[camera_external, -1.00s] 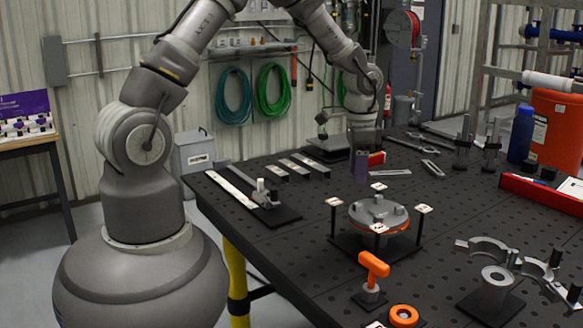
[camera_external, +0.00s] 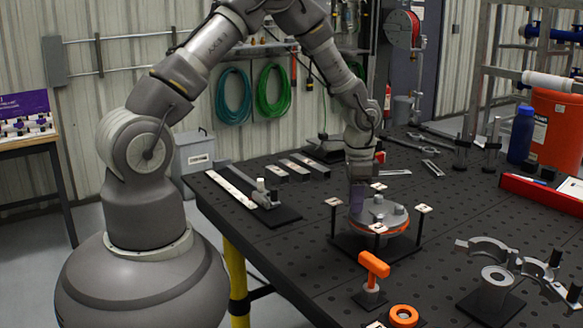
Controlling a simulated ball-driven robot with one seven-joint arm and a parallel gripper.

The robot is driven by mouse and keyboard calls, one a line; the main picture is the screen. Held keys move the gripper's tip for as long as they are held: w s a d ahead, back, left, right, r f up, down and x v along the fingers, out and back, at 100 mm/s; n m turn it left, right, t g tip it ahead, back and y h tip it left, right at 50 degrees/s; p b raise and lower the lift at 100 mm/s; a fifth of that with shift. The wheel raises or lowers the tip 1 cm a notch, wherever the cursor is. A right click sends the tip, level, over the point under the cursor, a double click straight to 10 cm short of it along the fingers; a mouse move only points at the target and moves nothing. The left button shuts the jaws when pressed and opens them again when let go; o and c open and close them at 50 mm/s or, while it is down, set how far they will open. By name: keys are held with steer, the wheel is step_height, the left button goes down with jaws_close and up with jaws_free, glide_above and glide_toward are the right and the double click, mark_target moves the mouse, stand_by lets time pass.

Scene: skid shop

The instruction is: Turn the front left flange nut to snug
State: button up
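The flange (camera_external: 381,214) is a round grey disc with an orange gasket edge, on a dark base plate on the perforated table. Several nuts stand up on its top, and posts with small white tags stand around it. My gripper (camera_external: 357,207) is pointing down at the flange's left rim, beside or over a nut there. The nut at that spot is hidden behind my gripper. Whether the fingers touch it or are closed cannot be made out.
An orange-handled tool (camera_external: 373,265) stands in a holder in front of the flange, with an orange ring (camera_external: 403,315) near it. A grey clamp (camera_external: 487,245) lies at right. A blue bottle (camera_external: 521,134) and orange bucket (camera_external: 556,128) stand at the back right.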

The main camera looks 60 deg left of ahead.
steer(key=m+p, duration=0.1)
steer(key=m, duration=0.2)
steer(key=shift+a+r, duration=0.1)
jaws_close()
steer(key=shift+w+m+p, duration=0.15)
steer(key=shift+m+p, duration=0.15)
steer(key=shift+m, duration=0.7)
steer(key=o, duration=0.9)
jaws_free()
step_height(320, 180, up, 8)
steer(key=shift+f+p, duration=0.2)
steer(key=shift+p, duration=0.4)
